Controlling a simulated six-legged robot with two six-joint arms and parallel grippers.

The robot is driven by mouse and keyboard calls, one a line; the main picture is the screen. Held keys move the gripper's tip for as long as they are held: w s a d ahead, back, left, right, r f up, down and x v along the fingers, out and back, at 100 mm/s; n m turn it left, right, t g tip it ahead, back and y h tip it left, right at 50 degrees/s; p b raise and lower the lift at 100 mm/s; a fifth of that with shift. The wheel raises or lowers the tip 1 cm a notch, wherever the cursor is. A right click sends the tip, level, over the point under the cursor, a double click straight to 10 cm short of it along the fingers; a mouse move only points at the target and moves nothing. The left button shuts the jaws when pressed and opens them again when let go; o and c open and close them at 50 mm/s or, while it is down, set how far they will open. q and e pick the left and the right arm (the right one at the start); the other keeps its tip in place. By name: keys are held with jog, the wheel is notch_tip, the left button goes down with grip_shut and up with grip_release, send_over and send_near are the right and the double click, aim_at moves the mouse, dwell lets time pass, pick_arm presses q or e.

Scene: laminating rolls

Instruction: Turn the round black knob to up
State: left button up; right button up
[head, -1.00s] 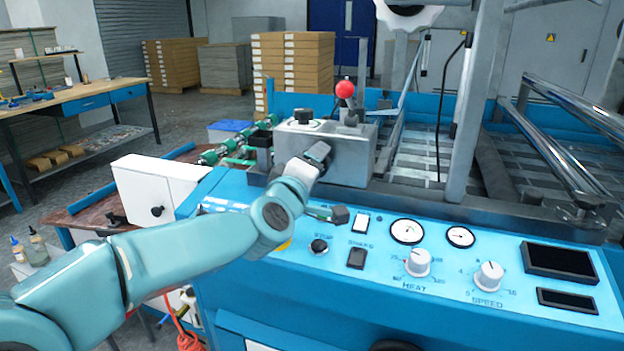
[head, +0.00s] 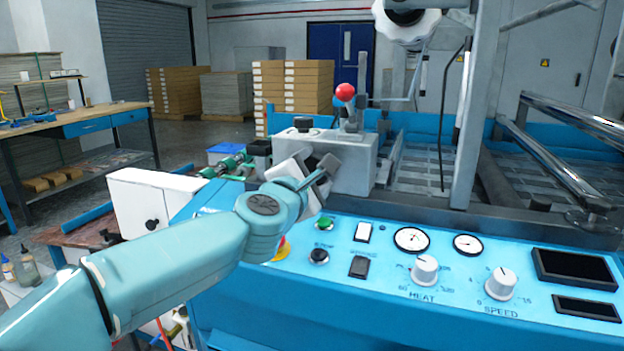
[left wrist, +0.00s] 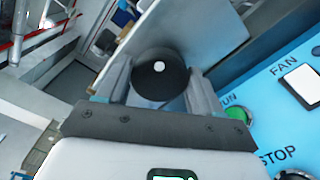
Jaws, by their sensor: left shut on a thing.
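The round black knob (left wrist: 160,88) shows in the left wrist view, with a white dot on its face. It is between the two fingers of my left gripper (left wrist: 160,95), which is shut on it. In the head view my left gripper (head: 318,172) is at the front of the grey metal box (head: 362,165) and hides the knob there. My right gripper is in neither current view.
A red ball lever (head: 345,92) and a black top knob (head: 304,124) stand on the box. Below lies the blue panel with a green button (head: 325,222), a white FAN switch (head: 363,232), gauges and the HEAT dial (head: 425,270).

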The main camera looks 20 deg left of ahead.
pick_arm(q)
jog(key=n+b, duration=0.1)
jog(key=n, duration=0.3)
jog(key=shift+r, duration=0.1)
jog(key=shift+a+r+n+b, duration=0.1)
jog(key=shift+n+b, duration=0.6)
jog(key=shift+n, duration=1.4)
jog(key=shift+r, duration=0.1)
jog(key=o, duration=1)
jog(key=s, duration=1.6)
jog(key=shift+s+a, duration=0.2)
jog(key=shift+a, duration=0.05)
jog(key=shift+f, duration=0.2)
